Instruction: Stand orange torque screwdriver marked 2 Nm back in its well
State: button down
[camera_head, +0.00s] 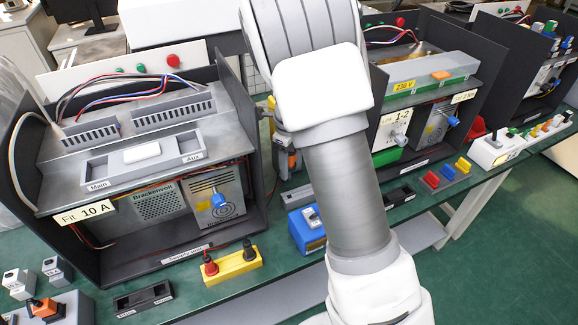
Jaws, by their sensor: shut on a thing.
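My gripper (285,146) shows only in part, beyond and left of my own arm, in the gap between two dark equipment bays. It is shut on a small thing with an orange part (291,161). My arm hides most of it, and no 2 Nm mark can be read, so I cannot confirm it as the screwdriver. Another orange piece with black (44,308) sits on a grey block (72,305) at the bottom left corner. I cannot tell which place is the well.
The left bay (262,190), labelled Fit 10 A, and a right bay (490,75) stand on the green bench. A yellow terminal block (232,266), a blue box (304,238) and a dark tray (142,299) lie along the front edge. My arm crosses the middle.

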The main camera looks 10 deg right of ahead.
jog(key=shift+p, duration=0.4)
jog(key=shift+f+b, duration=1.65)
jog(key=shift+f, duration=1.25)
jog(key=shift+f, duration=0.1)
jog(key=shift+f, duration=0.4)
jog(key=shift+f, duration=1.3)
jog(key=shift+c, duration=2.2)
grip_release()
jog(key=shift+f, duration=0.1)
jog(key=shift+o, duration=0.2)
jog(key=shift+s, duration=0.1)
jog(key=shift+a, duration=0.1)
